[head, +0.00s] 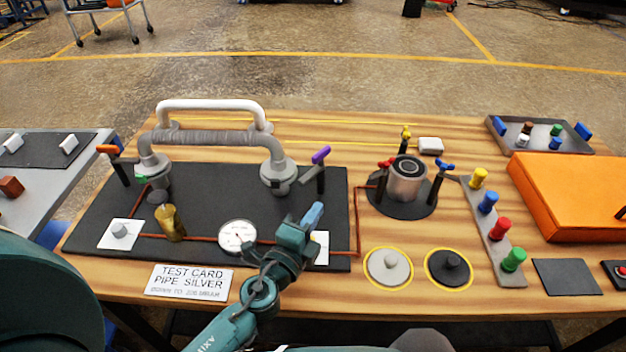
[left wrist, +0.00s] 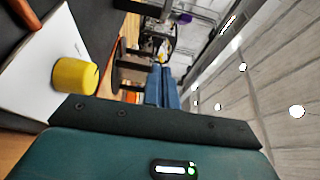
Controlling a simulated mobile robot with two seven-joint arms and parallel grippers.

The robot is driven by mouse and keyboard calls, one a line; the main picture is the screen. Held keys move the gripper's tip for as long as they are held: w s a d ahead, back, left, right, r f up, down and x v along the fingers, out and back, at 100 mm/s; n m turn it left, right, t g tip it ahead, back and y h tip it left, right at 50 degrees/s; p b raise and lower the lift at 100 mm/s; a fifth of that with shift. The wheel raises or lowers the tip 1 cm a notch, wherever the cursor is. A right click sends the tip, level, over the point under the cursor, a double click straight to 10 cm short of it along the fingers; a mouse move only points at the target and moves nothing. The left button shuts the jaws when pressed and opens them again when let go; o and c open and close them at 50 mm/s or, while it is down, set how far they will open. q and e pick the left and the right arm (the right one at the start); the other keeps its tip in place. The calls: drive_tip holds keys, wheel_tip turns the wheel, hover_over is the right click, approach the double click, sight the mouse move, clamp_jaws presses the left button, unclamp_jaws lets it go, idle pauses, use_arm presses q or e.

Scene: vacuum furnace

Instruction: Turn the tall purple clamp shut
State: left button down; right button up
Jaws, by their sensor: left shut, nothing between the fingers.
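The tall purple clamp has a purple handle (head: 320,155) on top of a dark post, beside the right flange (head: 278,174) of the grey pipe. Its handle slants up to the right. My left gripper (head: 313,213) is in front of and below the clamp, its blue fingers shut and empty. A gap shows between the fingertips and the clamp post. In the left wrist view the blue fingers (left wrist: 163,88) are together. My right gripper is not in view.
An orange-handled clamp (head: 108,149) stands at the left flange. A round gauge (head: 237,237) and a yellow cylinder (head: 170,223) stand on the black mat (head: 210,195). A metal cylinder (head: 407,181) with small clamps stands to the right. A yellow knob (left wrist: 75,76) shows in the left wrist view.

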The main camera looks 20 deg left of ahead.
sight(315, 164)
use_arm(q)
drive_tip(key=w, duration=0.6)
drive_tip(key=shift+d+r+p, duration=0.1)
drive_tip(key=shift+d+p, duration=0.25)
drive_tip(key=shift+d, duration=0.05)
drive_tip(key=a, duration=0.1)
drive_tip(key=w+a, duration=0.1)
drive_tip(key=a, duration=0.1)
drive_tip(key=shift+w, duration=0.1)
drive_tip(key=shift+w+a, duration=0.15)
drive_tip(key=shift+a, duration=0.25)
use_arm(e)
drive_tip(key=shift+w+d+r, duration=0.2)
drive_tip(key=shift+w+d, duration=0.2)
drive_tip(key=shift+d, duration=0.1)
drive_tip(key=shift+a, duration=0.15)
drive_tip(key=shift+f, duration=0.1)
use_arm(q)
drive_tip(key=shift+a+f+b, duration=0.1)
drive_tip(key=shift+f+b, duration=0.1)
drive_tip(key=shift+b, duration=0.1)
drive_tip(key=shift+a+m+h, duration=0.1)
drive_tip(key=shift+m+h, duration=0.2)
drive_tip(key=shift+h, duration=0.1)
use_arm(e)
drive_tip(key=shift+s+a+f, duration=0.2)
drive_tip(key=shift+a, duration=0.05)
